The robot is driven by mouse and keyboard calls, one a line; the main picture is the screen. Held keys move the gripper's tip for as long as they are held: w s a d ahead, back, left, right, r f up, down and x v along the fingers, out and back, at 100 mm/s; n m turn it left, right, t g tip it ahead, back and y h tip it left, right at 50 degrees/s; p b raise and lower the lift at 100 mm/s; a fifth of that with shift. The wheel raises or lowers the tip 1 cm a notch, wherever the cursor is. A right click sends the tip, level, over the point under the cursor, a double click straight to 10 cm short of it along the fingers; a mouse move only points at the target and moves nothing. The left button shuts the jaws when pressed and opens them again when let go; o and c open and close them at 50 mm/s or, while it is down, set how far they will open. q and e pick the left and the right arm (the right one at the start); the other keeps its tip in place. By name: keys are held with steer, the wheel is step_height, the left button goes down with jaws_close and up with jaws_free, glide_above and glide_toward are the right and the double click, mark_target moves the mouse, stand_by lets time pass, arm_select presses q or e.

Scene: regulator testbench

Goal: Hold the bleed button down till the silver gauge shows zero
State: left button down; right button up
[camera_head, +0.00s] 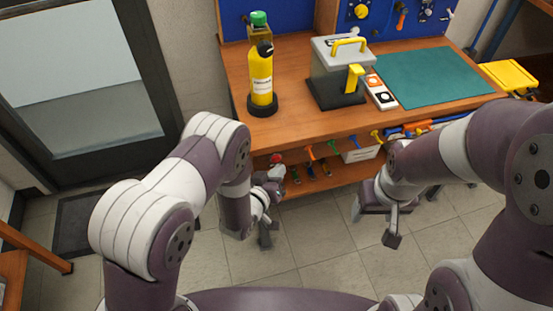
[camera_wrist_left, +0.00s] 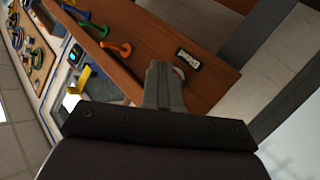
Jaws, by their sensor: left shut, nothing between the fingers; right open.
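My left gripper (camera_head: 276,175) is at the front of the workbench, below the bench top. It is shut and empty. In the left wrist view its closed fingertips (camera_wrist_left: 163,70) point at the wooden front board, beside a label that seems to read "Bleed" (camera_wrist_left: 188,60). A small pale rounded shape shows right at the tips, mostly hidden by them; I cannot tell whether they press on it. A red knob-like thing (camera_head: 276,158) shows just above the gripper in the head view. I cannot make out the silver gauge or its reading. My right gripper (camera_head: 362,207) is open, in front of the bench.
The workbench (camera_head: 290,127) carries a yellow bottle (camera_head: 262,80), a grey box with a yellow handle (camera_head: 330,72) and a green mat (camera_head: 430,77). Several coloured hooks (camera_wrist_left: 115,48) line its front. The floor (camera_head: 315,240) between my arms is clear.

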arm_select(q)
steer(key=shift+w, duration=0.1)
steer(key=shift+w+a, duration=0.15)
steer(key=shift+w, duration=0.2)
steer(key=shift+w+a, duration=0.15)
steer(key=shift+w, duration=0.3)
stand_by(0.8)
stand_by(4.7)
steer(key=shift+s+d, duration=0.3)
steer(key=shift+s, duration=0.6)
steer(key=shift+s+d+p, duration=0.15)
steer(key=shift+s+d, duration=0.1)
steer(key=shift+s, duration=0.55)
steer(key=shift+s+d+p, duration=0.1)
steer(key=shift+s+d, duration=0.15)
steer(key=shift+s, duration=0.5)
steer(key=shift+s+d+p, duration=0.15)
steer(key=shift+s+d, duration=0.1)
steer(key=shift+s, duration=0.55)
